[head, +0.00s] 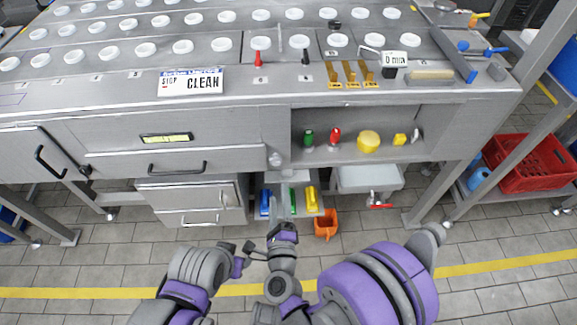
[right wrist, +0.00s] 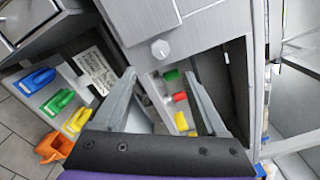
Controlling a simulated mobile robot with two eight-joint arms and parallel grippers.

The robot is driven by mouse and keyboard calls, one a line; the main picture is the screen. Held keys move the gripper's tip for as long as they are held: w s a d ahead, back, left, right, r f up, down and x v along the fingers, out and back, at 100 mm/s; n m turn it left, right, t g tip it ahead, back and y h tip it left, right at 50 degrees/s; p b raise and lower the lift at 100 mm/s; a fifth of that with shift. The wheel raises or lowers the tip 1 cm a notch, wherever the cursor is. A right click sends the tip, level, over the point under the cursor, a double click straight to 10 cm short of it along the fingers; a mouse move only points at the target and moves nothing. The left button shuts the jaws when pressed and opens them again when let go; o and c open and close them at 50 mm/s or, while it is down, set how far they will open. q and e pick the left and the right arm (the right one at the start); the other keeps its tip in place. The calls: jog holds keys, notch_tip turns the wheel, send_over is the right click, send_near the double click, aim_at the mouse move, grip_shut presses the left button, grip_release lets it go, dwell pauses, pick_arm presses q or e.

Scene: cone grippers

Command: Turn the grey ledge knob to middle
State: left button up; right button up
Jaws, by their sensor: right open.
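The grey knob (head: 275,159) sits on the front panel just left of the open shelf recess. It also shows in the right wrist view (right wrist: 160,49), round and pale, beyond my fingertips. Its pointer setting is too small to read. My right gripper (head: 281,211) is below the knob in the head view. In the right wrist view it (right wrist: 160,78) is open and empty, with a finger on either side and the knob apart from both. My left gripper (head: 252,249) is low and left of the right one; its jaw opening is unclear.
The recess holds a green knob (head: 308,138), a red knob (head: 335,136) and a yellow knob (head: 368,141). Below stand a tray of coloured handles (head: 275,183) and an orange container (head: 325,223). A drawer handle (head: 178,168) projects at left.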

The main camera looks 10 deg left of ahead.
aim_at(276, 162)
jog(key=x, duration=1)
jog(key=shift+w+a, duration=0.15)
jog(key=shift+w, duration=0.1)
grip_shut()
